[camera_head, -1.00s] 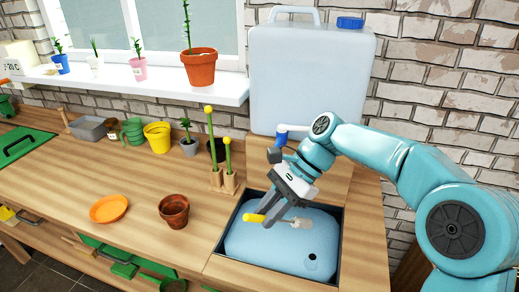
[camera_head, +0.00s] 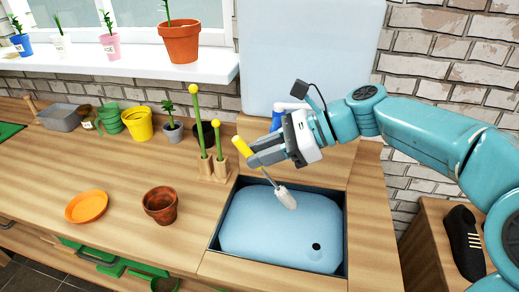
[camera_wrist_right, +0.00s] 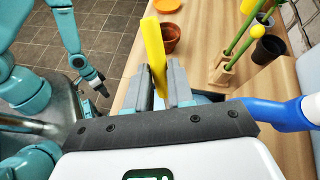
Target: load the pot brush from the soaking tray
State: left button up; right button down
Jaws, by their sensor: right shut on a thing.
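The pot brush (camera_head: 287,198) has a yellow handle and a pale bristle head. My right gripper (camera_head: 256,155) is shut on its handle and holds it tilted, head down, above the soaking tray (camera_head: 270,238). The tray is a blue basin with a dark rim and a round dark hole. In the right wrist view the yellow handle of the brush (camera_wrist_right: 155,52) stands between the fingers of my right gripper (camera_wrist_right: 163,82). My left gripper (camera_wrist_right: 97,84) shows small at the left of the right wrist view; its jaws are too small to tell.
A wooden block with two green sticks (camera_head: 212,166) stands left of the tray. A terracotta pot (camera_head: 160,205) and an orange saucer (camera_head: 87,206) sit further left. A blue tap (camera_head: 280,113) and a large pale container (camera_head: 305,55) are behind. The worktop between is clear.

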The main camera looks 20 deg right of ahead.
jog(key=f+b, duration=0.1)
jog(key=f, duration=0.1)
jog(key=shift+w+a+f+b, duration=0.1)
jog(key=shift+w+f+b, duration=0.1)
jog(key=shift+f+b, duration=0.2)
pick_arm(q)
notch_tip(320, 180, down, 5)
jog(key=shift+s+f+b, duration=0.1)
jog(key=shift+s+b, duration=0.05)
jog(key=shift+b, duration=1.05)
pick_arm(e)
notch_tip(320, 180, down, 4)
jog(key=shift+s, duration=0.1)
notch_tip(320, 180, up, 7)
jog(key=p, duration=0.7)
jog(key=shift+p, duration=0.3)
pick_arm(q)
notch_tip(320, 180, up, 7)
jog(key=shift+r, duration=0.2)
pick_arm(e)
jog(key=shift+f, duration=0.15)
dwell(0.8)
